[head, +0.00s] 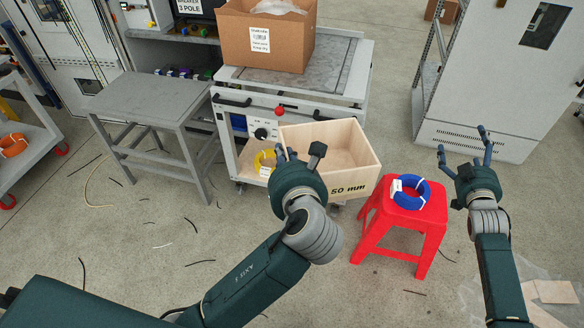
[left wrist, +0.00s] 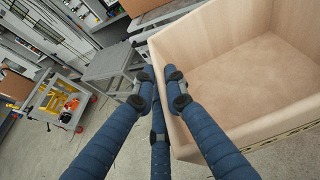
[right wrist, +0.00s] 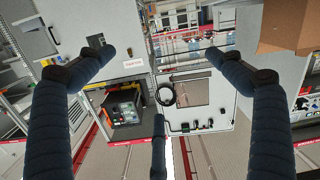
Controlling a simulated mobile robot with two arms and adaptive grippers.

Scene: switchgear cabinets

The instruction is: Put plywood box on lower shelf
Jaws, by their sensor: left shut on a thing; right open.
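The plywood box (head: 352,158) is open-topped, pale wood, marked "50 mm" on its front, and looks empty. My left gripper (head: 298,155) is shut on its left wall. In the left wrist view the fingers (left wrist: 160,88) pinch the rim of the box (left wrist: 245,75). The box is held up in front of the grey cart (head: 345,75). The cart's lower part is mostly hidden behind the box; a yellow coil (head: 264,160) shows there beside it. My right gripper (head: 464,155) is open and empty, right of the red stool; its fingers (right wrist: 160,75) are spread in the right wrist view.
A red stool (head: 405,222) with a blue cable coil (head: 413,193) stands just below and right of the box. A cardboard box (head: 290,40) sits on the cart top. A grey table (head: 150,95) stands left, a cabinet (head: 490,80) right. Cable scraps litter the floor.

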